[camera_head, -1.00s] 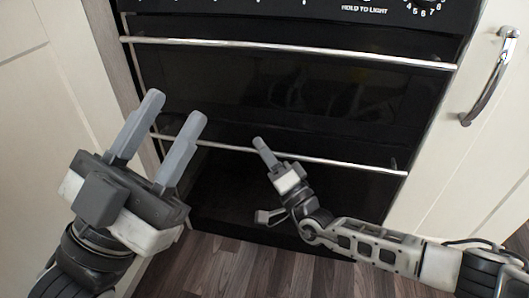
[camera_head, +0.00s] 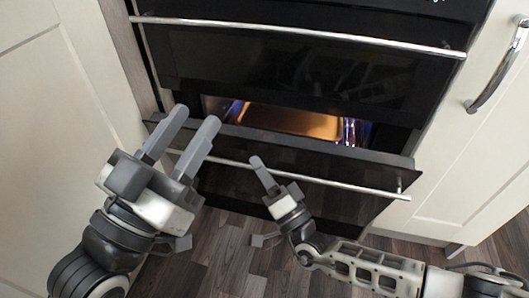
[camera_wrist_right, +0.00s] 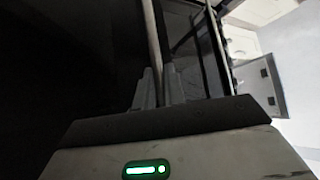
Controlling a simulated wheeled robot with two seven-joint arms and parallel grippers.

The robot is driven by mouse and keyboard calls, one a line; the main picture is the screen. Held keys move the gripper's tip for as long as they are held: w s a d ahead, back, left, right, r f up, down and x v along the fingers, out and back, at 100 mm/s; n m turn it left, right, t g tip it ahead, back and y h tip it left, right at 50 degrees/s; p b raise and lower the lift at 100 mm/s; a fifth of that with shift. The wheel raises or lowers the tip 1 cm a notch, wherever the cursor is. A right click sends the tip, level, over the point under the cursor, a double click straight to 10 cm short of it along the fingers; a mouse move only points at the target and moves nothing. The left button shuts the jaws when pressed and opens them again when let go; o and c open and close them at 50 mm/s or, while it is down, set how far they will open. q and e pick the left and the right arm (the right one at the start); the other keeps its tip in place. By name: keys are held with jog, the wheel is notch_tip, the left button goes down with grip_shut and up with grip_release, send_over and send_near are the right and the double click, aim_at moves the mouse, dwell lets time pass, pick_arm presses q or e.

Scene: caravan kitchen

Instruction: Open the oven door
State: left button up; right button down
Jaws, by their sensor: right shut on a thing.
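The lower oven door (camera_head: 300,165) is tilted partly open in the head view. A warm-lit cavity (camera_head: 290,120) shows above its top edge. Its silver bar handle (camera_head: 330,184) runs across the front. My right gripper (camera_head: 258,165) is at the handle, left of its middle. In the right wrist view the right gripper's fingers (camera_wrist_right: 159,88) are closed around the bar (camera_wrist_right: 152,45). My left gripper (camera_head: 188,130) is open and empty, with its fingers apart near the left end of the lower door. Whether it touches the door is unclear.
The upper oven door (camera_head: 290,70) is shut, with its own silver handle (camera_head: 300,36). A cream cabinet (camera_head: 470,150) with a curved handle (camera_head: 500,67) stands on the right. Another cream cabinet (camera_head: 60,120) stands on the left. Wood floor (camera_head: 225,245) lies below.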

pick_arm(q)
grip_shut()
jog(key=n+g+y, duration=0.2)
jog(key=g+y, duration=0.4)
jog(key=y, duration=0.2)
send_near(185, 137)
jog(key=x, duration=0.4)
jog(key=shift+w+f, duration=0.25)
